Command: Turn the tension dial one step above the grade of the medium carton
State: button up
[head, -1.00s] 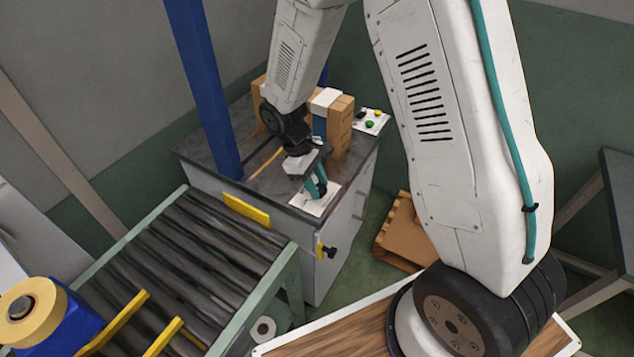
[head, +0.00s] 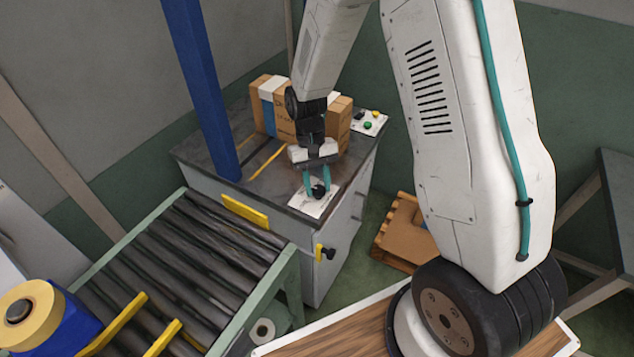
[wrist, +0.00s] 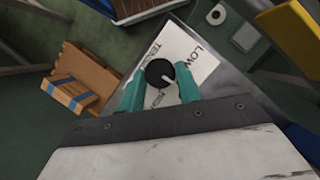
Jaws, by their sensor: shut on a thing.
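The tension dial (wrist: 159,73) is a round black knob with a pale pointer line, on a white plate (wrist: 190,48) lettered "LOW" and "TENSION". In the wrist view the pointer aims to the lower right; part of the plate's lettering is hidden. My gripper (wrist: 160,88) is shut on the dial, one teal finger on each side. In the head view my gripper (head: 318,186) reaches down to the dial (head: 319,191) at the cabinet's front corner. Cartons (head: 265,116) with white and blue bands stand behind my gripper, partly hidden by my arm; their grade marks are not readable.
A blue post (head: 205,90) rises from the cabinet top left of my gripper. A panel with green and yellow buttons (head: 369,123) lies at the back right. The roller conveyor (head: 190,260) is at front left. A cardboard box (head: 400,235) lies on the floor.

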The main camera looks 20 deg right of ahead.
jog(key=shift+m, duration=0.4)
jog(key=o, duration=1)
jog(key=shift+c, duration=0.2)
jog(key=v, duration=0.8)
jog(key=shift+d+f, duration=0.1)
